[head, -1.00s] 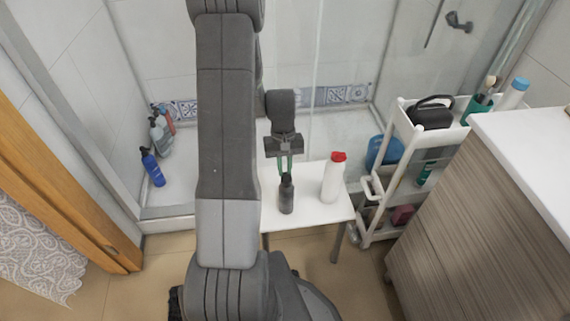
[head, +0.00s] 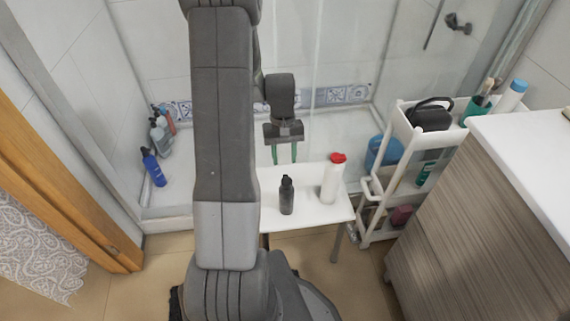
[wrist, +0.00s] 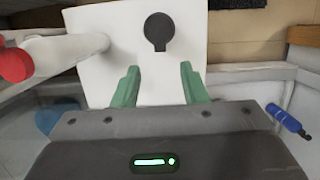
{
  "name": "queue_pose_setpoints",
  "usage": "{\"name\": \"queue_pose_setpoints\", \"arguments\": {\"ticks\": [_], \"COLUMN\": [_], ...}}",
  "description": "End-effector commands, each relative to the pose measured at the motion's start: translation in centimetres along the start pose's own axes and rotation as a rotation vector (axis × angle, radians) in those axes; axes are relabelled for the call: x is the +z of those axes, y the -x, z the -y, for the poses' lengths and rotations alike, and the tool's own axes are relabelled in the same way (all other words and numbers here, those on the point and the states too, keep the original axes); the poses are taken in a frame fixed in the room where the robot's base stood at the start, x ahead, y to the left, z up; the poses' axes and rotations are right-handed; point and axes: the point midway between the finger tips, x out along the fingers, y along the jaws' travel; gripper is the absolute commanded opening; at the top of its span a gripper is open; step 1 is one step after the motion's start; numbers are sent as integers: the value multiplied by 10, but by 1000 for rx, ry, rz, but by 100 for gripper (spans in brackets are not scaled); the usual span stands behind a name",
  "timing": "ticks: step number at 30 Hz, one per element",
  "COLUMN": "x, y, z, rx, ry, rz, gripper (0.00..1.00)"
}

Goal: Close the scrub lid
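A dark grey bottle with a black top (head: 287,196) stands upright on the small white table (head: 306,216). A white bottle with a red cap (head: 333,180) stands to its right. I cannot tell from the labels which is the scrub, nor whether either lid is fully closed. My gripper (head: 284,160) is open and empty, above and behind the dark bottle. In the wrist view, the green fingers (wrist: 159,88) are apart, with the dark bottle (wrist: 158,28) beyond the gap between them. The white bottle (wrist: 70,48) lies to the left there.
A white cart (head: 400,125) with several bottles stands right of the table, by a wood-fronted cabinet (head: 480,205). A blue bottle (head: 153,168) and others stand on the left in the shower. The table's left part is partly hidden by my arm.

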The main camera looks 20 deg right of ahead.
Motion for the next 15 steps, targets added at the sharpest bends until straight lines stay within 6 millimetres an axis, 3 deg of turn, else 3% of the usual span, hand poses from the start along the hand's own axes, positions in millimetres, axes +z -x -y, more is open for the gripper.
{"name": "queue_pose_setpoints", "arguments": {"ticks": [1,6,15], "x": [0,0,0], "y": [16,54,88], "z": [0,0,0], "rx": [1,1,0], "ry": [0,0,1], "rz": [-4,-4,-1], "gripper": [39,39,39]}}
